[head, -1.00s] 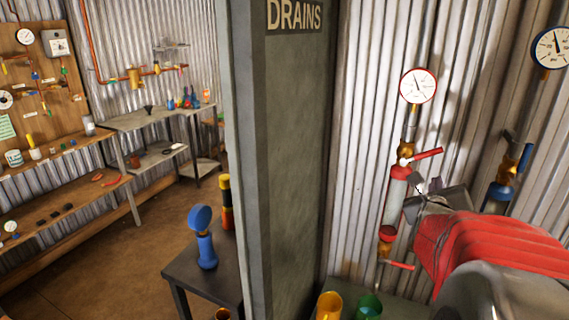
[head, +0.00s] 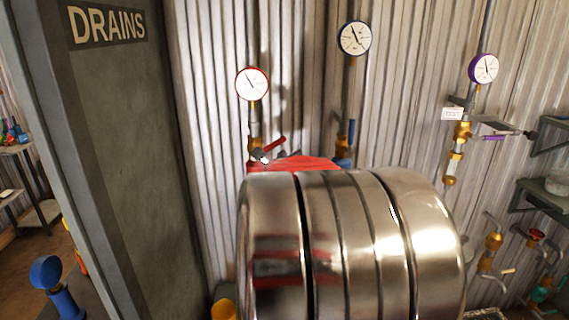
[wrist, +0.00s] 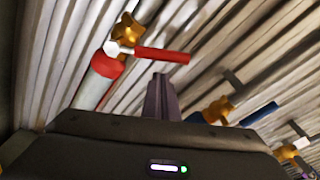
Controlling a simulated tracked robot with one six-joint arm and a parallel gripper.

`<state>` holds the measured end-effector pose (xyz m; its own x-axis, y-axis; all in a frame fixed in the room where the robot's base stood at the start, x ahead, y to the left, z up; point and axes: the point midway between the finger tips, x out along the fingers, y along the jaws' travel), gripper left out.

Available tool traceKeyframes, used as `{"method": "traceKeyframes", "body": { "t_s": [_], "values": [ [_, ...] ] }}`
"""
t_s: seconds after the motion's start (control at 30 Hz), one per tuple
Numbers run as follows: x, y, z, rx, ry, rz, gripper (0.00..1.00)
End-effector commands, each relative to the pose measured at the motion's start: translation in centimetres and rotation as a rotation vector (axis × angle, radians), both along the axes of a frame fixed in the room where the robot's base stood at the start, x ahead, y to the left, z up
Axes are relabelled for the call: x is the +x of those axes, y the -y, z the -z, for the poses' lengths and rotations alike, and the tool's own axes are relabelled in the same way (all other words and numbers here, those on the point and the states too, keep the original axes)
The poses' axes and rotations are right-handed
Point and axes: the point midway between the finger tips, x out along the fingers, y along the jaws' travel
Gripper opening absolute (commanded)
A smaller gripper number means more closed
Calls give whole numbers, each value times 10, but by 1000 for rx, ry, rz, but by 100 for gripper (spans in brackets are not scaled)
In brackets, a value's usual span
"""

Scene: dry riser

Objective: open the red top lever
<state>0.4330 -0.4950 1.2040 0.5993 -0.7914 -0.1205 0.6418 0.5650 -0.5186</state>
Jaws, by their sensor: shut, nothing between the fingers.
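The red top lever (head: 274,144) sticks out to the right from a brass valve (head: 254,146) under the red-rimmed gauge (head: 252,84). In the wrist view the lever (wrist: 162,55) points right from its white nut and brass valve (wrist: 125,35), above a red collar on a grey pipe. My gripper (wrist: 160,82) is shut and empty. Its fingertips show just below the middle of the lever in the wrist view; I cannot tell whether they touch it. In the head view my arm hides most of the gripper and the lower pipe.
A blue-rimmed gauge (head: 355,38) with a blue-levered valve stands right of the red one. A purple-rimmed gauge (head: 484,68) is further right. The grey DRAINS pillar (head: 120,150) stands on the left. Corrugated wall lies close behind the valves.

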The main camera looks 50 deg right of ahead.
Motion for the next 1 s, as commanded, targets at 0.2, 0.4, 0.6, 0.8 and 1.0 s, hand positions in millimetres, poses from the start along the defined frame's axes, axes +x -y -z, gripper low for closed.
{"method": "traceKeyframes", "body": {
  "t_s": [0.2,0.4,0.6,0.8,1.0],
  "values": [
    [5,-8,-14,-1,1,-1,0],
    [5,-10,-16,-1,0,-1,0],
    [4,-6,-16,0,0,1,0],
    [3,-8,-17,-7,-6,4,0],
    [-2,-4,-19,-25,-27,15,0]
  ]
}}
